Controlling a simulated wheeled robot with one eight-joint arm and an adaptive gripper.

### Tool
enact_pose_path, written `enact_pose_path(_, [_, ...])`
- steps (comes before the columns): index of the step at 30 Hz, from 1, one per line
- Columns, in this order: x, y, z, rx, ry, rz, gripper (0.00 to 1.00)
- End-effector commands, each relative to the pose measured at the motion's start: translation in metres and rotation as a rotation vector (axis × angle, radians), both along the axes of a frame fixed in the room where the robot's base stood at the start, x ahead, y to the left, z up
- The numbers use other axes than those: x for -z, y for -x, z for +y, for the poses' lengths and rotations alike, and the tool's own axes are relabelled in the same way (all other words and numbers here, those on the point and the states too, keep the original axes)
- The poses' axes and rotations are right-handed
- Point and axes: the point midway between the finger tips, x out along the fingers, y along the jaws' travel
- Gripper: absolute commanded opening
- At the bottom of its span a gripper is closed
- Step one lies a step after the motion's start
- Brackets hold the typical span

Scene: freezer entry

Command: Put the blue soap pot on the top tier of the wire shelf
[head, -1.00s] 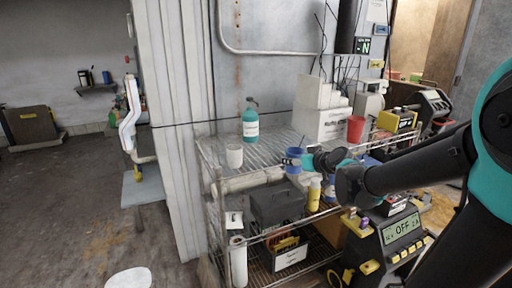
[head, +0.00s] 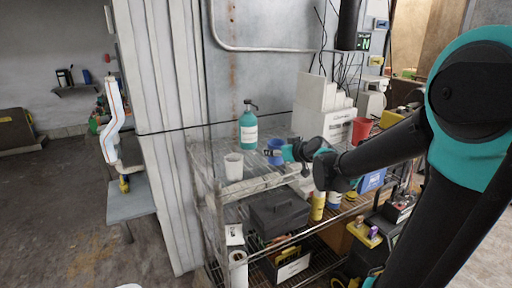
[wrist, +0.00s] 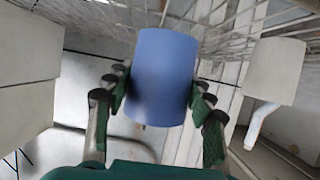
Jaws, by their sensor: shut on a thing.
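The blue soap pot (head: 275,147) is in my gripper (head: 282,153), which reaches in from the right. In the wrist view the pot (wrist: 163,72) fills the middle, with a green-padded finger against each side. In the head view it appears over the top tier of the wire shelf (head: 207,153), right of a white cup and in front of a pump bottle. I cannot tell whether its base touches the wires. In the wrist view, shelf wires (wrist: 100,22) show behind it.
The white cup (head: 233,166) stands near the tier's front left. The teal pump bottle (head: 248,127) stands behind. White boxes (head: 318,118) and a red cup (head: 361,130) occupy the right. A dark toolbox (head: 278,212) and yellow bottle (head: 318,205) are on the tier below.

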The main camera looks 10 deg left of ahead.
Motion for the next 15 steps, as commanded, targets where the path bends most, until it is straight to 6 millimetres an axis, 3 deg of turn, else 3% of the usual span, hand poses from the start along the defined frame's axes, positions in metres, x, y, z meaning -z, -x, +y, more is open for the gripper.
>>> enact_pose_path(15, [0.0,-0.098,0.067,-0.001,0.0,0.0,0.21])
